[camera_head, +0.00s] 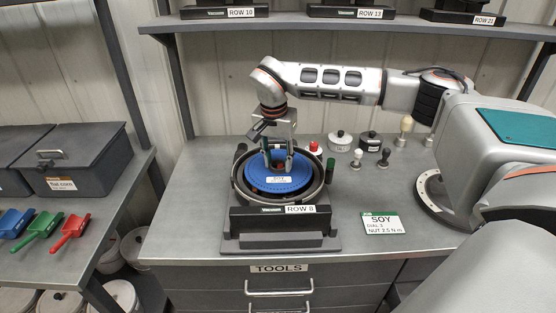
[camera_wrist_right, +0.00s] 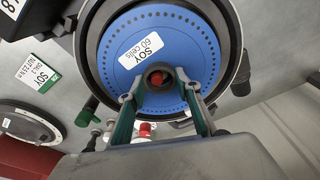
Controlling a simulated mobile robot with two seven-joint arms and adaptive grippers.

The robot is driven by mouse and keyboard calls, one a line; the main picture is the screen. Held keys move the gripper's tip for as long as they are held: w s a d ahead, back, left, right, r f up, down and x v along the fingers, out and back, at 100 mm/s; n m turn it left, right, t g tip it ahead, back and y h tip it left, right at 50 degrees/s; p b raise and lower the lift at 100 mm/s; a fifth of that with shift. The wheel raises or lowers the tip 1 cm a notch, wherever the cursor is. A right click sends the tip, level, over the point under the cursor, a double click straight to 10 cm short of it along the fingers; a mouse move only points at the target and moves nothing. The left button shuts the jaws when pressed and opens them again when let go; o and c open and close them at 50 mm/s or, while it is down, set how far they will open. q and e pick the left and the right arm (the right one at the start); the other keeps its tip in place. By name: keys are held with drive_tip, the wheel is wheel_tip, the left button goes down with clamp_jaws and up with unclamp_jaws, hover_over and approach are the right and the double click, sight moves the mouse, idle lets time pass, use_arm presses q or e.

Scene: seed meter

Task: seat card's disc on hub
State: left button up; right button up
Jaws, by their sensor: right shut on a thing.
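The blue disc (camera_head: 262,183), labelled "SOY 60 cells" in the right wrist view (camera_wrist_right: 190,50), lies roughly level within the round dark housing of the ROW 8 meter (camera_head: 237,198). My right gripper (camera_head: 278,165) comes down over the disc's middle. In the right wrist view its fingers (camera_wrist_right: 162,85) are shut about the disc's centre, where a dark ring with a red middle shows. The hub is mostly hidden under the disc, and I cannot tell whether the disc touches it. The card (camera_head: 380,222) reads SOY, DIAL 3, NUT 2.5 N m. My left gripper is not in view.
Knobs and round pots (camera_head: 340,141) stand behind and right of the meter. A shelf (camera_head: 330,27) with other row meters hangs above. Coloured scoops (camera_head: 40,229) and a dark bin (camera_head: 80,160) are on the left bench. The bench front-left is clear.

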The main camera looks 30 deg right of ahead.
drive_tip(key=shift+f, duration=1.4)
idle(2.4)
drive_tip(key=o, duration=1.2)
drive_tip(key=c, duration=0.4)
drive_tip(key=shift+o, duration=0.2)
drive_tip(key=shift+c, duration=1.3)
drive_tip(key=shift+o, duration=1.3)
